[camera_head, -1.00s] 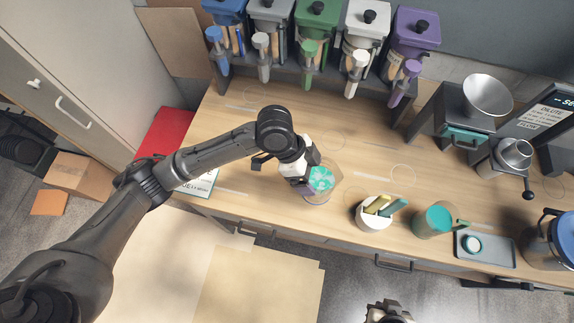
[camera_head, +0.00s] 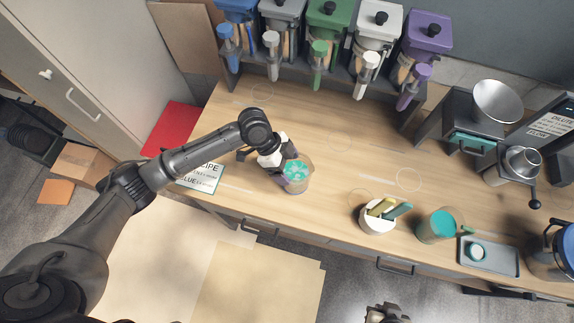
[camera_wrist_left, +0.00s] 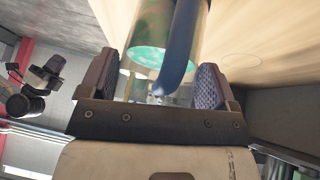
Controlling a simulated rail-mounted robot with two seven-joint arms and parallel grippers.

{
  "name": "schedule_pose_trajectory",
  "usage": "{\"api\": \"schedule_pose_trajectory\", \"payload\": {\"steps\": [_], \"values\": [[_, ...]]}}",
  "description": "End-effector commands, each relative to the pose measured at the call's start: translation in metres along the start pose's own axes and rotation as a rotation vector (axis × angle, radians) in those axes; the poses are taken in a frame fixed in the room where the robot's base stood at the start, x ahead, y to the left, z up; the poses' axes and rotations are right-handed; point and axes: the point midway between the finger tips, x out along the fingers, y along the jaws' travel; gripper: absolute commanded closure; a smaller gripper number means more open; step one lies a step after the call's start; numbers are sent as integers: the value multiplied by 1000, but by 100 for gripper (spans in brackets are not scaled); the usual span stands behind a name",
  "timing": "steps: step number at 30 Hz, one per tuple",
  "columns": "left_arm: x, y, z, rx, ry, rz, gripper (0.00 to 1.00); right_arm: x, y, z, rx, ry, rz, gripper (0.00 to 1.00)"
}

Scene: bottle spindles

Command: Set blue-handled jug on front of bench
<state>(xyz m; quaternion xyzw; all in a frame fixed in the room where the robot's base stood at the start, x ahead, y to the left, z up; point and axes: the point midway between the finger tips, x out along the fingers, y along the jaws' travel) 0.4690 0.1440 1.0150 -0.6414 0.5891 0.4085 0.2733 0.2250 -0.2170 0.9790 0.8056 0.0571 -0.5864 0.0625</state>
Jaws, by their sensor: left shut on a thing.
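The blue-handled jug (camera_head: 297,178) is clear, with teal contents showing inside. It is at the front part of the bench (camera_head: 330,170), in the left-middle of the head view. My left gripper (camera_head: 284,166) is shut on the jug's handle from the left. In the left wrist view the blue handle (camera_wrist_left: 180,50) stands between the two purple finger pads, and the jug's clear wall (camera_wrist_left: 150,45) shows behind it. I cannot tell whether the jug's base touches the bench. My right gripper (camera_head: 388,313) shows only in part at the bottom edge of the head view.
Several coloured dispensers (camera_head: 325,40) stand along the back. A white tub with sticks (camera_head: 377,215), a teal cup (camera_head: 437,226) and a grey tray (camera_head: 490,257) stand to the right. A recipe card (camera_head: 202,178) lies left of the jug. The bench middle is clear.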

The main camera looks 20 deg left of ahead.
Motion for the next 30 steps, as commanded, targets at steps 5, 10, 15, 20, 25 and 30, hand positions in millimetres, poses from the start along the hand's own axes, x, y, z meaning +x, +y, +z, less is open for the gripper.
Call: {"api": "schedule_pose_trajectory", "payload": {"steps": [5, 10, 15, 20, 25, 30], "values": [[9, -2, 5, 1, 2, -1, 55, 0, 2, 0, -5, -1, 4, 100], [8, -2, 5, 2, 2, -1, 55, 0, 2, 0, -5, -1, 4, 100], [11, -2, 7, 1, 0, 0, 14, 0, 1, 0, -4, -1, 4, 100], [11, -2, 6, 1, 0, 0, 0, 0, 0, 0, -1, 0, 1, 100], [11, -2, 6, 1, 0, 0, 0, 0, -1, 0, 3, 0, -2, 100], [3, -2, 5, 2, 0, -2, 0, 0, -2, 0, 5, 1, -4, 100]]}}
